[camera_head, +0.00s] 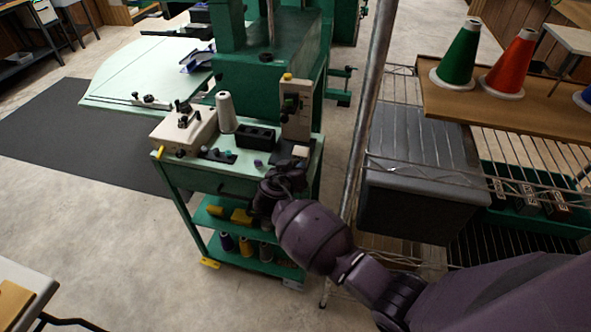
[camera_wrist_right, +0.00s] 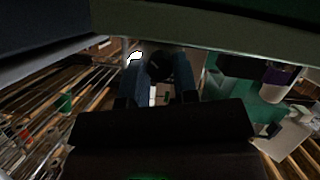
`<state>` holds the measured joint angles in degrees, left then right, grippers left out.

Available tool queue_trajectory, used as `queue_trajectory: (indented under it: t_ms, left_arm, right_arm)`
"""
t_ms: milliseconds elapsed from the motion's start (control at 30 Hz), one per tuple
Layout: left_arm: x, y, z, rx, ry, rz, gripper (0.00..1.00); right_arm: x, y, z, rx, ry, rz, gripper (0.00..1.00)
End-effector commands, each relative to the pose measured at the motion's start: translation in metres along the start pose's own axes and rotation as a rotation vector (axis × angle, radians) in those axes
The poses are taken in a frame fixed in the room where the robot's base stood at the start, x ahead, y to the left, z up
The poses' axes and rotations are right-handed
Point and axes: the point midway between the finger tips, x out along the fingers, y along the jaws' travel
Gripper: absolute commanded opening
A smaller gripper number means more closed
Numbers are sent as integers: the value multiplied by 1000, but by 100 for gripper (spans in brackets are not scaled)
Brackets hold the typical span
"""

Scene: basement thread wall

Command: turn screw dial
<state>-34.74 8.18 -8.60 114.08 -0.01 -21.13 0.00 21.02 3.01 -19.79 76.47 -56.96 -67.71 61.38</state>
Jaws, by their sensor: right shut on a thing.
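My right gripper (camera_head: 277,172) reaches the right front corner of the green work cart, below a beige control box (camera_head: 297,110) on the machine. In the right wrist view my right gripper (camera_wrist_right: 160,72) is shut, its two fingers on either side of a dark round dial (camera_wrist_right: 168,64). The view is dim and shows little of the dial's face or marks. In the head view the gripper and arm hide the dial. My left gripper is in neither view.
The green cart (camera_head: 215,178) carries a white thread cone (camera_head: 226,112), a beige device (camera_head: 184,128) and a black box (camera_head: 256,138). A wire rack with a grey bin (camera_head: 420,185) and a wooden shelf with thread cones (camera_head: 456,58) stands close to my right arm.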

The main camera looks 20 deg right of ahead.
Motion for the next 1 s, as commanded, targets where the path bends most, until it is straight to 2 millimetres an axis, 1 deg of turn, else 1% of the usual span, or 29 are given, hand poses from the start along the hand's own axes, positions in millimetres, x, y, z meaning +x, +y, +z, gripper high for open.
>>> queue_trajectory:
  t_ms: [333,367,500,533,833,933,1000]
  left_arm:
    - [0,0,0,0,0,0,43]
    - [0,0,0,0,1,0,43]
    - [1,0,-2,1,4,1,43]
    - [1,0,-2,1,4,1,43]
    - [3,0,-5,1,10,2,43]
    - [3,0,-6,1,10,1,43]
    - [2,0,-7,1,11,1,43]
  right_arm:
    - [0,0,0,-20,-1,9,4]
    - [0,0,0,-20,-1,8,29]
    - [0,0,0,-19,0,8,51]
    - [0,0,0,-19,0,8,53]
    - [-2,0,0,-18,0,8,53]
    - [-9,-1,0,-17,-1,7,53]
    - [-18,-1,0,-16,-1,6,53]
